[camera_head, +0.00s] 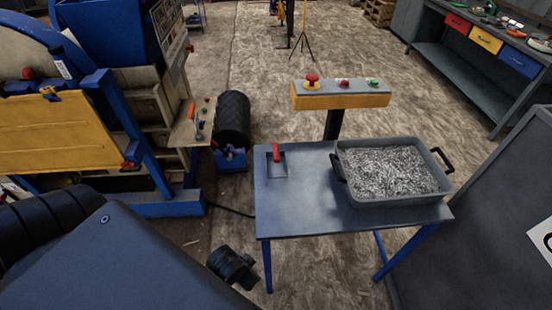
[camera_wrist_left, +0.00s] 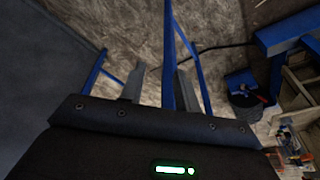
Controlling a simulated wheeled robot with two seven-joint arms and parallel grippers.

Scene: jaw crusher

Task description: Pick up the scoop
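The scoop (camera_head: 277,162), a small grey pan with a red handle, lies on the left part of the metal table (camera_head: 300,215). My left gripper (camera_head: 240,270) is a dark shape low in the head view, left of the table's front-left leg and below the tabletop. In the left wrist view its two grey fingers (camera_wrist_left: 160,82) stand apart with no object held between them; a blue leg shows behind. The scoop cannot be made out in the wrist view. My right gripper is not in view.
A grey bin (camera_head: 400,203) with black handles, full of metallic bits, stands on the table's right. A yellow control box (camera_head: 340,100) with buttons rises behind it. The yellow and blue machine (camera_head: 60,135) is at left, a dark panel (camera_head: 485,215) at right.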

